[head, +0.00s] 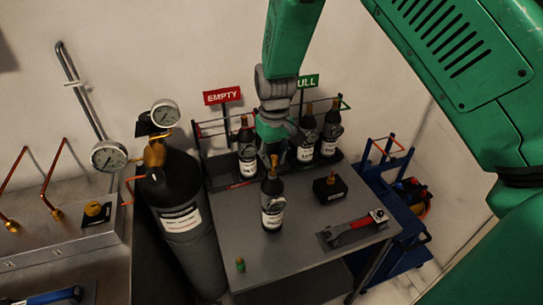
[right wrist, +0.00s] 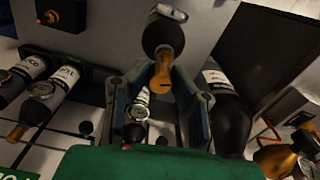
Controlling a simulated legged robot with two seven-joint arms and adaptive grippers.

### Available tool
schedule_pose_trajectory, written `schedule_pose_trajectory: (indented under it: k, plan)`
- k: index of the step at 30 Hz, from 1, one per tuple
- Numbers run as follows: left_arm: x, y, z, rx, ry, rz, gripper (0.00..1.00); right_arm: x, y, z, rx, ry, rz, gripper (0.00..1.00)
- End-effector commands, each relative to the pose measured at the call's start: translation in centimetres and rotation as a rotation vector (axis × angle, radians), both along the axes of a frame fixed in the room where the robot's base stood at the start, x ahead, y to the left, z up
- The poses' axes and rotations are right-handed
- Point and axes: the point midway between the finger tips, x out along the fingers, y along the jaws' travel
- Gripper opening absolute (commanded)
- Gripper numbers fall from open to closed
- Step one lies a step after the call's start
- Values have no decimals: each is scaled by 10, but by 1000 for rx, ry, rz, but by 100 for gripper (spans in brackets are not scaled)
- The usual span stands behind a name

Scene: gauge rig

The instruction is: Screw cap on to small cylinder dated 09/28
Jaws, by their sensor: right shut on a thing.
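A small black cylinder (head: 271,212) with a white label and a brass top (head: 273,163) is upright at the middle of the grey table; I cannot tell whether its base touches the table. My right gripper (head: 273,148) is above it, shut on its brass top. In the right wrist view the cylinder (right wrist: 163,36) and its brass top show between the fingers (right wrist: 160,90). Several similar cylinders stand in the rack behind, one (head: 246,150) by the EMPTY sign. A small green piece with an orange top (head: 240,265) stands near the table's front edge. The label dates are unreadable. My left gripper is out of view.
A large gas cylinder (head: 180,210) with gauges stands left of the table (head: 300,257). A black box (head: 329,189) with a brass fitting and a red-handled tool (head: 352,228) lie on the right. A blue cart (head: 395,200) is beyond. The table's front middle is clear.

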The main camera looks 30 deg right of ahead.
Motion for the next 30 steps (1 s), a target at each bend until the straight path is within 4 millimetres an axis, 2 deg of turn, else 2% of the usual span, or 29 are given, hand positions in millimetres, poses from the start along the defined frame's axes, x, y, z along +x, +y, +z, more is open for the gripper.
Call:
schedule_pose_trajectory:
  k: [30]
  plan:
    - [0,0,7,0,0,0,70,-1,6,1,-4,-1,3,0]
